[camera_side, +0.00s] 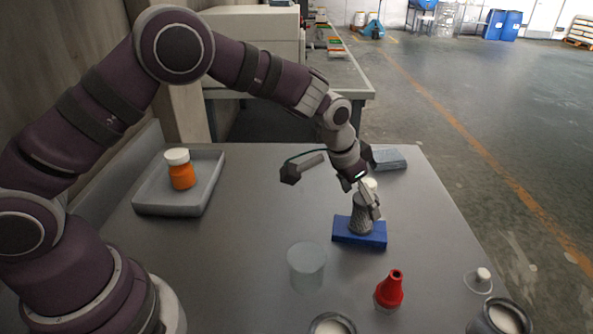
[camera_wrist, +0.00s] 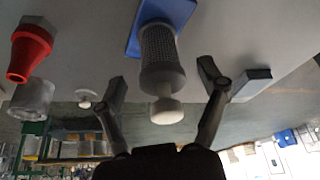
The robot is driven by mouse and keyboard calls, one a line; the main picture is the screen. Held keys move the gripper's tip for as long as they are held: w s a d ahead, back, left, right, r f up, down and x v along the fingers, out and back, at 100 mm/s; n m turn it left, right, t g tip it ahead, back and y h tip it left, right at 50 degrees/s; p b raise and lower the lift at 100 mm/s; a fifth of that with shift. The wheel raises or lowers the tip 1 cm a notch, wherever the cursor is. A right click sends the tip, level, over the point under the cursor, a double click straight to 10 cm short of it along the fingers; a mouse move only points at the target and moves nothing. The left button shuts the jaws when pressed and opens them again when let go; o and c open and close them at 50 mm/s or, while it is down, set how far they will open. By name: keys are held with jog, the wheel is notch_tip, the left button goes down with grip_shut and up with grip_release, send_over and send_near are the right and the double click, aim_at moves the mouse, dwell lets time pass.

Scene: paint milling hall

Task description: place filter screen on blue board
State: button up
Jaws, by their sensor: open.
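The filter screen (camera_side: 360,215) is a grey mesh cylinder with a pale round knob on top. It stands upright on the blue board (camera_side: 345,238), which lies flat on the table. In the wrist view the filter screen (camera_wrist: 160,55) shows with its white knob towards me, and the blue board (camera_wrist: 183,10) lies beneath its far end. My gripper (camera_side: 370,195) is at the knob end of the screen. In the wrist view my gripper (camera_wrist: 164,85) is open, with one finger on each side of the screen and a gap to both.
A grey tray (camera_side: 155,199) holds an orange jar with a white lid (camera_side: 181,170). A clear cylinder (camera_side: 307,266), a red cone-topped bottle (camera_side: 390,290) and open cups (camera_side: 505,318) stand in front. A grey block (camera_side: 388,159) lies behind the board. The table's left middle is clear.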

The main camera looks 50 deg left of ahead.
jog(key=s+a+r+n, duration=0.1)
jog(key=s+a+r, duration=0.2)
jog(key=s+r, duration=0.35)
jog(key=s+a+r+n, duration=0.1)
jog(key=s+a+r, duration=0.2)
jog(key=s+r, duration=0.4)
jog(key=s+a+n+t+y, duration=0.1)
jog(key=s+a, duration=0.2)
jog(key=s, duration=0.5)
jog(key=shift+s+a+r+n, duration=0.15)
jog(key=shift+s+a+n, duration=0.05)
jog(key=shift+n, duration=0.1)
